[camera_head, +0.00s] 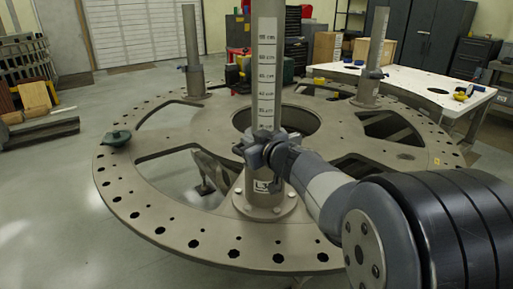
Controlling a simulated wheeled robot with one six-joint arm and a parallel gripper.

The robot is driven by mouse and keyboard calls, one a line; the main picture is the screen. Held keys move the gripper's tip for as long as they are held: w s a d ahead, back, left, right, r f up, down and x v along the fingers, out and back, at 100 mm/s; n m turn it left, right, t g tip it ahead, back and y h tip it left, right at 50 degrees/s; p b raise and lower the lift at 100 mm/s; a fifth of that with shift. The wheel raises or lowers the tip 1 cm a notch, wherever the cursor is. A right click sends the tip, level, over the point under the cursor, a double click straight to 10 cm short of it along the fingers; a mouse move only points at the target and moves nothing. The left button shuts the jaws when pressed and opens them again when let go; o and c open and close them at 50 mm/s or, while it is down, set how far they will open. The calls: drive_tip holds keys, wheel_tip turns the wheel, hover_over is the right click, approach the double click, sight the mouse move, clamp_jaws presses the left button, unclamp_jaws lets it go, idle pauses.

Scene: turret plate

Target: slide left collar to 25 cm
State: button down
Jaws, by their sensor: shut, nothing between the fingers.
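The near post (267,60) stands upright on the plate, with a white scale strip of cm marks on its front. Its base bears a label starting "LE" (263,186), partly covered. A dark grey collar (250,150) sits around the post, low down, below the lowest scale label that shows. The marks are too small to read surely. My gripper (274,152) is shut at the front right of the collar, close against it. I cannot tell whether they touch. My wrist hides part of the collar and the post's foot.
The round turret plate (150,215) has large cut-outs and rim holes. Two more posts with collars stand at the back left (191,45) and back right (376,45). A green-grey knobbed part (117,138) lies on the left rim. A white table (425,85) is behind right.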

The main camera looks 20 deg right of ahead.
drive_tip(key=shift+w+a+f+b, duration=0.1)
drive_tip(key=shift+w+f+b, duration=0.5)
drive_tip(key=shift+w+f, duration=0.45)
drive_tip(key=shift+w+a+f+b, duration=0.1)
drive_tip(key=shift+w+f+b, duration=0.6)
drive_tip(key=shift+f, duration=0.55)
drive_tip(key=shift+w, duration=0.1)
drive_tip(key=shift+f+b, duration=0.8)
drive_tip(key=shift+f, duration=1.05)
